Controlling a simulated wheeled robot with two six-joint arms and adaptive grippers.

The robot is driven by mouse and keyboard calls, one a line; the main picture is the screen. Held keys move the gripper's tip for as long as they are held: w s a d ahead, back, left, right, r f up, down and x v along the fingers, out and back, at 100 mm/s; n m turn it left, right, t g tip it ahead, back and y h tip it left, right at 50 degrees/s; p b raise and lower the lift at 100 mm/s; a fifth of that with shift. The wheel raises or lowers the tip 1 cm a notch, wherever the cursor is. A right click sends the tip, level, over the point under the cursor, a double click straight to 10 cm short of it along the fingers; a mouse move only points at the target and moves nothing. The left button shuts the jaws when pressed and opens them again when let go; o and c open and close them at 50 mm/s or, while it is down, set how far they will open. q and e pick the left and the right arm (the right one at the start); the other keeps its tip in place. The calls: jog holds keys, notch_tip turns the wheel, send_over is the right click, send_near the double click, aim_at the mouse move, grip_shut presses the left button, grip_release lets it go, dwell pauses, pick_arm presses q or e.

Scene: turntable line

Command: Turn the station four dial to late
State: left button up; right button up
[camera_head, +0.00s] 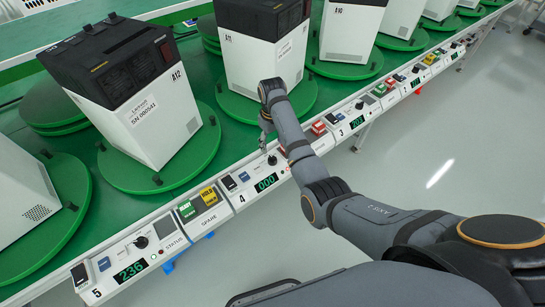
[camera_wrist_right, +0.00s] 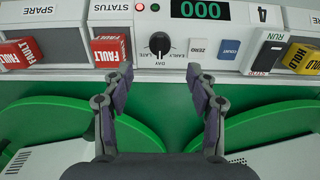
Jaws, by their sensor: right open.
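The station four panel (camera_head: 241,198) is on the white rail, with a green display reading 000 (camera_head: 266,182). Its small black dial (camera_head: 272,159) is just beyond my right gripper's fingertips. In the right wrist view the dial (camera_wrist_right: 159,43) shows closely, with EARLY, DAY and LATE marked around it. Its white pointer line seems to be at DAY. LATE is to the left of DAY in that view, EARLY to the right. My right gripper (camera_head: 264,143) is open, and its fingers in the wrist view (camera_wrist_right: 160,78) are apart, on either side of the dial, not touching it. My left gripper is out of view.
White-and-black units stand on green turntables (camera_head: 195,165) behind the rail.

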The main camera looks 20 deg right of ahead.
aim_at(273, 157)
notch_tip(273, 157, down, 9)
jog(key=shift+r, duration=0.1)
jog(key=c, duration=1.2)
jog(key=shift+o, duration=0.2)
